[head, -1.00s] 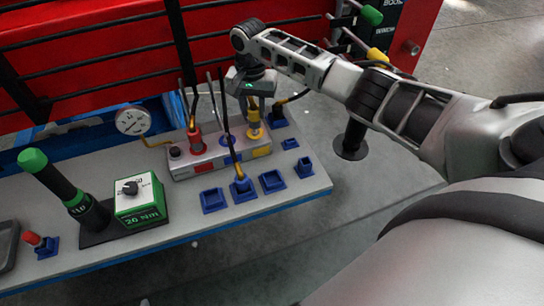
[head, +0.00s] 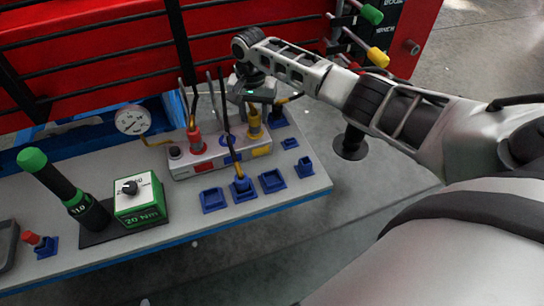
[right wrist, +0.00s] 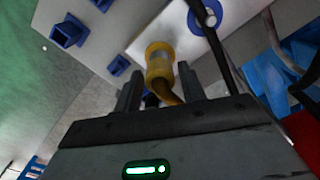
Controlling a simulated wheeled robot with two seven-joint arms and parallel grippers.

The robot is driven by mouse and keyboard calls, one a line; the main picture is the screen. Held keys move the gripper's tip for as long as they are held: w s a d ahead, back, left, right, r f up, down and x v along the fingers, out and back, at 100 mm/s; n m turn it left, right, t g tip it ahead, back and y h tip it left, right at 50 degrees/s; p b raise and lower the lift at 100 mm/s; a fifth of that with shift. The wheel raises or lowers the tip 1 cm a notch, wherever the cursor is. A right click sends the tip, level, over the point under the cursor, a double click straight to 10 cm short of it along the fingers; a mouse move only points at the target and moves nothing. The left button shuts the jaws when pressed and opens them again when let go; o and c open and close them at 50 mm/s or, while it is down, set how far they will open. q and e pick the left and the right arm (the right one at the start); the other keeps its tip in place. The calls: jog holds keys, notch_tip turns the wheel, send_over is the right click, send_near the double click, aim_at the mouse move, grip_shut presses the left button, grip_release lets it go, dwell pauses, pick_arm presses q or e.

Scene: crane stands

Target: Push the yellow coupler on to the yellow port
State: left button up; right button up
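The yellow coupler (head: 254,124) stands roughly upright at the right end of the grey port block, above its yellow label (head: 261,151). The yellow port itself is hidden beneath it, so I cannot tell how far the coupler is on. My right gripper (head: 252,98) is right above the coupler, pointing down. In the right wrist view the coupler (right wrist: 160,62) and its bent hose lie between my two fingers (right wrist: 160,88), with what looks like a narrow gap on each side. My left gripper is not in view.
A red coupler (head: 195,138) stands on the same block (head: 207,165), with hoses rising close by. A hose rises from a blue holder (head: 241,185) in front. Empty blue holders (head: 272,181) line the bench edge. A gauge (head: 131,120) and green torque box (head: 140,200) stand left.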

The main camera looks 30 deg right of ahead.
aim_at(253, 108)
jog(key=shift+o, duration=1)
jog(key=shift+r+p, duration=0.95)
jog(key=shift+r, duration=1.6)
